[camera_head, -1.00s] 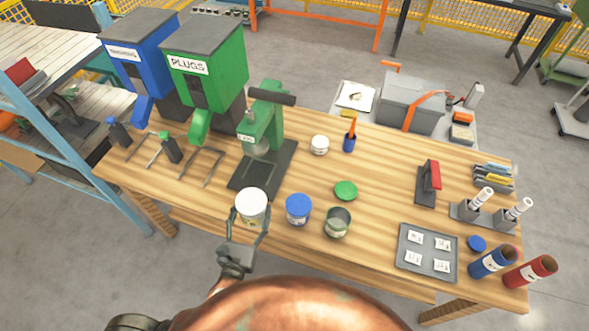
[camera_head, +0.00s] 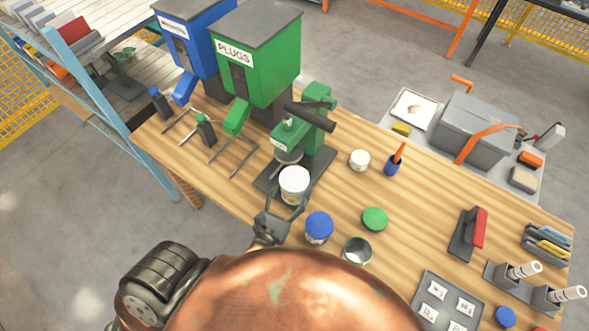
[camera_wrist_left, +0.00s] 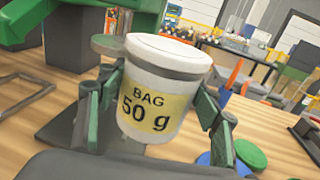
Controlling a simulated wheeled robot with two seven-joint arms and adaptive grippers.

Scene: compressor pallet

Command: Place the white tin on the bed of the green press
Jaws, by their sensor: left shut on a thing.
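The white tin (camera_head: 294,184) has a yellow label reading "BAG 50 g", clear in the left wrist view (camera_wrist_left: 158,90). My left gripper (camera_head: 287,204) is shut on it, one finger on each side, and holds it upright. The green press (camera_head: 316,105) stands behind the tin, with its round ram plate (camera_head: 289,155) just beyond the tin's lid. The dark bed of the press (camera_head: 322,165) is partly hidden by the tin. I cannot tell whether the tin touches the bed. My right gripper is not in view.
A blue-lidded tin (camera_head: 319,226), an open tin (camera_head: 356,251) and a green lid (camera_head: 375,219) are to the right of the gripper. A small white jar (camera_head: 360,160) and a blue pen cup (camera_head: 393,166) stand right of the press. The green PLUGS bin (camera_head: 258,60) stands behind left.

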